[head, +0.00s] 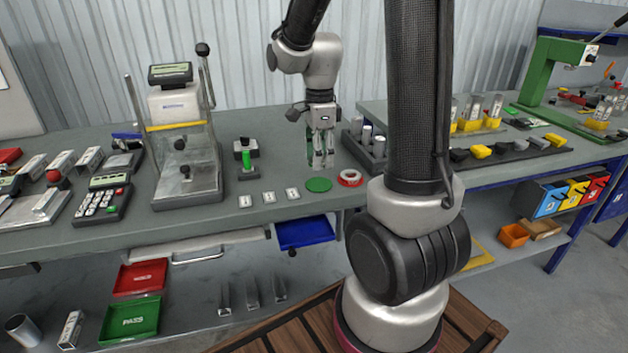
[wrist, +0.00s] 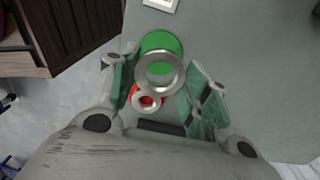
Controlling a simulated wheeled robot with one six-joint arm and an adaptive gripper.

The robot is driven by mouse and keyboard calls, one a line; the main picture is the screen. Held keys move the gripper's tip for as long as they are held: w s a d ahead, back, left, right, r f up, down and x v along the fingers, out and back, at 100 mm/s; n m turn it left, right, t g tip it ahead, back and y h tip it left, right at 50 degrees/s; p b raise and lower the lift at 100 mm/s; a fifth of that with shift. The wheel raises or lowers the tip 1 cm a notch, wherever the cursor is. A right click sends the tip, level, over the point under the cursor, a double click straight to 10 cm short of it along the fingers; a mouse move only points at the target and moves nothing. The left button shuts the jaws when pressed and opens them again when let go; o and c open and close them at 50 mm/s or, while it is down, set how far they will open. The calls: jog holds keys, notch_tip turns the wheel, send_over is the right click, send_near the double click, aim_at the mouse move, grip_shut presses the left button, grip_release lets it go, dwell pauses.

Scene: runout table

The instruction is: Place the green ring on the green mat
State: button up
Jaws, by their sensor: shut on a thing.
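My gripper (head: 320,165) hangs above the runout table, just over the green mat (head: 318,184), a flat green disc. In the wrist view my gripper (wrist: 162,75) is shut on a ring (wrist: 160,88), which looks grey and metallic; I see no green on its own surface. The green mat (wrist: 160,40) shows beyond the ring and through its hole, partly covered by it. The ring appears apart from the mat, but the gap is hard to judge. In the head view I cannot make out the ring between the fingers.
A red disc (head: 350,177) with a pale ring on it lies just right of the green mat. Small white labelled tiles (head: 269,197) lie to the left.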

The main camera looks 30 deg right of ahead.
aim_at(319, 184)
jog(key=shift+f, duration=2.85)
jog(key=o, duration=1.2)
jog(key=shift+f, duration=0.15)
notch_tip(319, 184, up, 12)
jog(key=shift+s+a+r+n+t, duration=0.5)
jog(key=shift+s+r+n+t, duration=0.45)
jog(key=shift+s+n, duration=2.2)
jog(key=shift+s+a+r+n+t, duration=0.55)
jog(key=shift+s+r+n, duration=0.75)
jog(key=shift+s+n, duration=1.85)
jog(key=shift+s+a+r+n+t, duration=0.6)
jog(key=shift+s+r+n, duration=0.95)
jog(key=shift+n, duration=2.75)
